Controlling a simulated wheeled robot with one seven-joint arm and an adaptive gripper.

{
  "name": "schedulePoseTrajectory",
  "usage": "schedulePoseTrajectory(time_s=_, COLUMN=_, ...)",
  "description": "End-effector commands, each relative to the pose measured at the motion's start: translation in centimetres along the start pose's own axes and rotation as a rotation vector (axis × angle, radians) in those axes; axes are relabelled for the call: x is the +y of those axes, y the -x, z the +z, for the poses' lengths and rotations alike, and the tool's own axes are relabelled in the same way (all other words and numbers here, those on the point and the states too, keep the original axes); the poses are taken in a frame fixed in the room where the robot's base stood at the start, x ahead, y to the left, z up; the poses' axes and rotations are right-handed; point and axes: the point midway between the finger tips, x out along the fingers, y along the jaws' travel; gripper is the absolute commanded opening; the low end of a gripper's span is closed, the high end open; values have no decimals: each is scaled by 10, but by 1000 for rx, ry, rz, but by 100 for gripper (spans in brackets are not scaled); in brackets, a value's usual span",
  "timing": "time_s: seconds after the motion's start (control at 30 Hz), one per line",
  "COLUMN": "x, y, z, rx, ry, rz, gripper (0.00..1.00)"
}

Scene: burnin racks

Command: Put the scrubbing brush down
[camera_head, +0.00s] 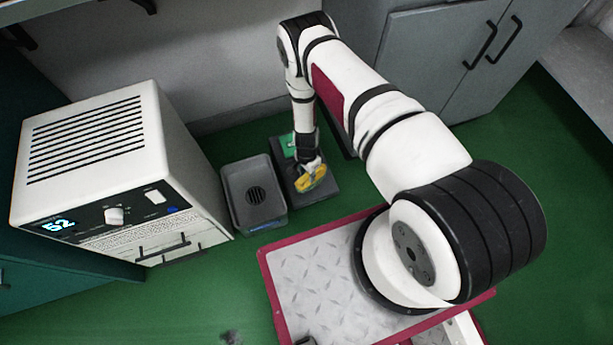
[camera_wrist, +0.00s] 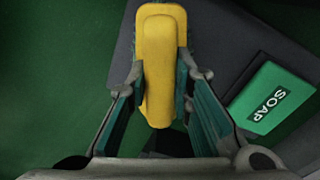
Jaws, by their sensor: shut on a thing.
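The scrubbing brush (camera_wrist: 160,65) has a long yellow back and shows between the two fingers of my gripper (camera_wrist: 160,105) in the wrist view. My gripper is shut on the brush. In the head view, the yellow brush (camera_head: 312,180) is at the end of my arm, over a dark grey mat or tray (camera_head: 322,193) on the floor. I cannot tell whether the brush touches the surface below.
A green soap box (camera_wrist: 272,97) lies on the dark surface, right of the brush. A grey basin with a round drain (camera_head: 238,178) stands left of it. A white box-shaped machine (camera_head: 180,165) is further left. Grey cabinets (camera_head: 430,50) stand behind. Green floor is open in front.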

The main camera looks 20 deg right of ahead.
Motion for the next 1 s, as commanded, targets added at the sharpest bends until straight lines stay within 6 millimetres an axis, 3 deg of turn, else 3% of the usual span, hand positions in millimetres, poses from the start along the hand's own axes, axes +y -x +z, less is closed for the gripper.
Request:
schedulePoseTrajectory(time_s=0.17, x=-15, y=-1, z=-3, rx=2, ry=4, rz=-3, gripper=0)
schedulePoseTrajectory(time_s=0.4, x=-15, y=-35, z=-3, rx=0, ry=1, rz=0, gripper=0)
schedulePoseTrajectory(time_s=0.8, x=-16, y=-38, z=-3, rx=0, ry=1, rz=0, gripper=0)
schedulePoseTrajectory(time_s=0.83, x=-16, y=-38, z=-3, rx=0, ry=1, rz=0, gripper=25)
schedulePoseTrajectory(time_s=0.9, x=-15, y=-37, z=-3, rx=0, ry=1, rz=0, gripper=41)
schedulePoseTrajectory(time_s=1.0, x=-15, y=-37, z=-3, rx=0, ry=1, rz=0, gripper=41)
